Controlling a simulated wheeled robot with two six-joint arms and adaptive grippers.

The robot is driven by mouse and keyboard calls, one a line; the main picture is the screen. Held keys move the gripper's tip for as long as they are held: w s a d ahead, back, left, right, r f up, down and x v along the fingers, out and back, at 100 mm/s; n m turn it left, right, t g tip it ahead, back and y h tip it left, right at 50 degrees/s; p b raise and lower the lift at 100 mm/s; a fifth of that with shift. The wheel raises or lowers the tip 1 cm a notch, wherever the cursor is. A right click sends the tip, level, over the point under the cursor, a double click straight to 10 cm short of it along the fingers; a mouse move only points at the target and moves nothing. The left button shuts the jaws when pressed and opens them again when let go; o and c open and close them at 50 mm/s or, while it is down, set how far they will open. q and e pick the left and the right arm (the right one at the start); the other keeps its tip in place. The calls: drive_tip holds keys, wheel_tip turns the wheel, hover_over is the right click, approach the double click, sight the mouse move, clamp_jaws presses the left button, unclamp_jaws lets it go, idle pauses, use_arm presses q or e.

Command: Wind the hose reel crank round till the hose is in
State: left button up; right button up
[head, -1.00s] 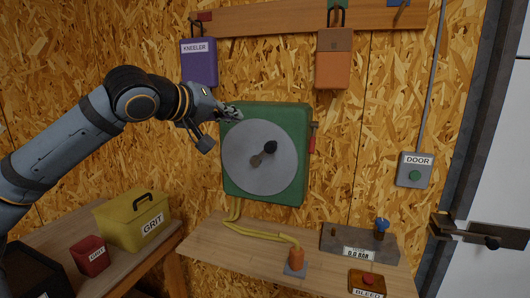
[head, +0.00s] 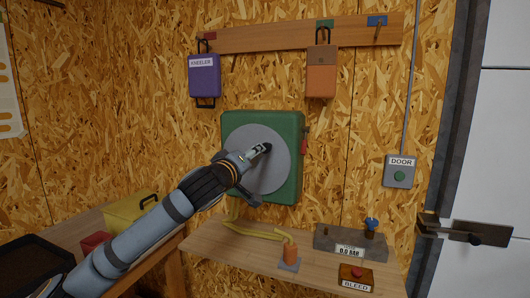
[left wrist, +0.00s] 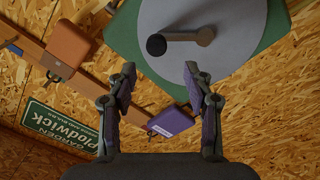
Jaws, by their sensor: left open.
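The hose reel is a green box (head: 291,186) on the wall with a round grey disc (head: 271,175). In the left wrist view the grey crank arm (left wrist: 184,37) runs from the disc's hub to a black knob (left wrist: 156,45). My left gripper (head: 262,150) is in front of the disc and largely hides the crank in the head view. In the left wrist view my left gripper (left wrist: 159,74) is open and empty, with the knob beyond the gap between its fingertips. A yellow hose (head: 250,232) hangs below the reel onto the bench, near an orange fitting (head: 291,253). My right gripper is out of view.
A plank bench (head: 222,246) stands below, with a gauge block (head: 330,242) and a BLEED button box (head: 356,277). Purple (head: 204,80) and orange (head: 321,78) bags hang above. A red part (head: 305,143) is on the reel's right side. A DOOR switch (head: 399,172) is at right.

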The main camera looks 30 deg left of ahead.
sight(265, 153)
use_arm(q)
drive_tip(key=p+x, duration=0.2)
drive_tip(key=x, duration=0.1)
drive_tip(key=p+x, duration=0.2)
drive_tip(key=x, duration=0.1)
drive_tip(key=p+x, duration=0.3)
drive_tip(key=shift+w+d+r, duration=0.15)
drive_tip(key=shift+w+d, duration=0.05)
drive_tip(key=shift+w, duration=0.3)
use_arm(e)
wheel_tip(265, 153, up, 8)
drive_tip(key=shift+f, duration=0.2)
use_arm(q)
drive_tip(key=shift+c, duration=0.3)
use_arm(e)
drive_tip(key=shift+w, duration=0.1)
use_arm(q)
drive_tip(key=c, duration=0.7)
clamp_jaws()
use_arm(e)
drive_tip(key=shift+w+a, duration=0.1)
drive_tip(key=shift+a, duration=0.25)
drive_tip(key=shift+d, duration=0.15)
